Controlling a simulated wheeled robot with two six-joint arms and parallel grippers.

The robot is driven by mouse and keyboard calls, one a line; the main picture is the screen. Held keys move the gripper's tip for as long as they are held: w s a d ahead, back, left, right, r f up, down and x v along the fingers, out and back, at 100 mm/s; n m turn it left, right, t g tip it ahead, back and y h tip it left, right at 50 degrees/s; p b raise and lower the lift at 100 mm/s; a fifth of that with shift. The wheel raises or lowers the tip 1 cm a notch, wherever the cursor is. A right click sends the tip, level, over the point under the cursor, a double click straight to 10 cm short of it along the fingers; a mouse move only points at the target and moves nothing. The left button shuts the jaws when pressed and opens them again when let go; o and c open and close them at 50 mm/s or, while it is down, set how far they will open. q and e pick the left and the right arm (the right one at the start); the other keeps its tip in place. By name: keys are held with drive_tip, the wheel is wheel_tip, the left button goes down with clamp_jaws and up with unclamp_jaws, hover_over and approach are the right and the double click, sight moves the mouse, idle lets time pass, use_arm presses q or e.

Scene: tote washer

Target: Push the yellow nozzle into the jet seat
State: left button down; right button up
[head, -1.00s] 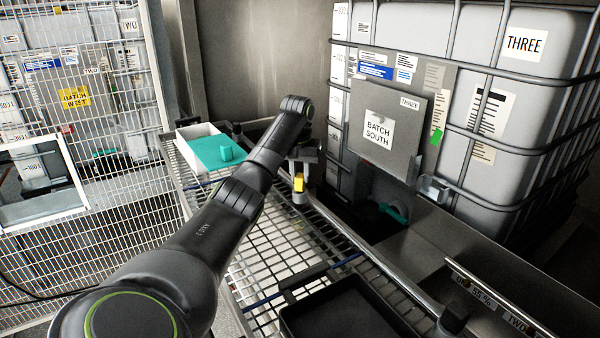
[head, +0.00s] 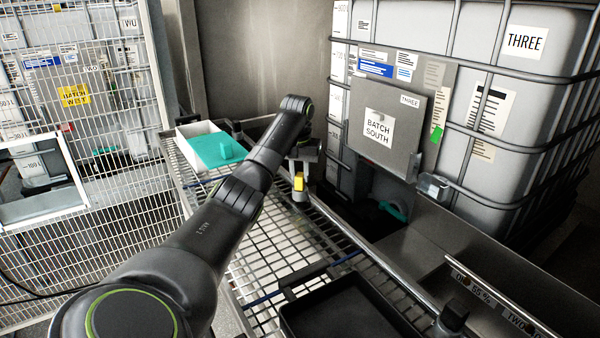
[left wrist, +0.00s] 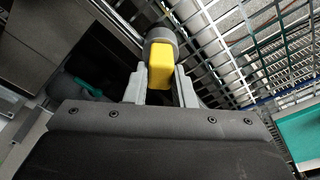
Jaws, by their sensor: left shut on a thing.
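The yellow nozzle (head: 299,181) is between the fingers of my left gripper (head: 300,174), below the wrist. In the left wrist view the nozzle (left wrist: 161,68) is gripped by the two grey fingers of my left gripper (left wrist: 160,86), which are shut on it. A grey round fitting, apparently the jet seat (head: 299,196), is right at the nozzle's lower end. It also shows in the left wrist view (left wrist: 160,38), in line with the nozzle. Whether the nozzle is inside it or only touching cannot be told. My right gripper is not in view.
A wire rack (head: 262,255) lies under the arm. A white box with a teal lid (head: 212,150) stands at its back left, and a black tray (head: 345,312) at the front. A caged tank labelled THREE (head: 490,100) and a grey panel (head: 385,125) stand to the right.

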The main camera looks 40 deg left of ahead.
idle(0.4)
use_arm(q)
drive_tip(key=c, duration=1.1)
unclamp_jaws()
drive_tip(key=shift+c, duration=0.2)
drive_tip(key=shift+o, duration=0.4)
drive_tip(key=o, duration=0.4)
drive_tip(key=shift+r, duration=0.1)
drive_tip(key=shift+s+d+r, duration=0.1)
drive_tip(key=shift+s+r, duration=0.05)
drive_tip(key=shift+r, duration=1)
drive_tip(key=shift+s+d+r, duration=0.1)
drive_tip(key=shift+s+r, duration=0.05)
drive_tip(key=shift+r, duration=0.95)
drive_tip(key=shift+s+d+r, duration=0.1)
drive_tip(key=shift+s+r, duration=0.05)
drive_tip(key=shift+r, duration=1)
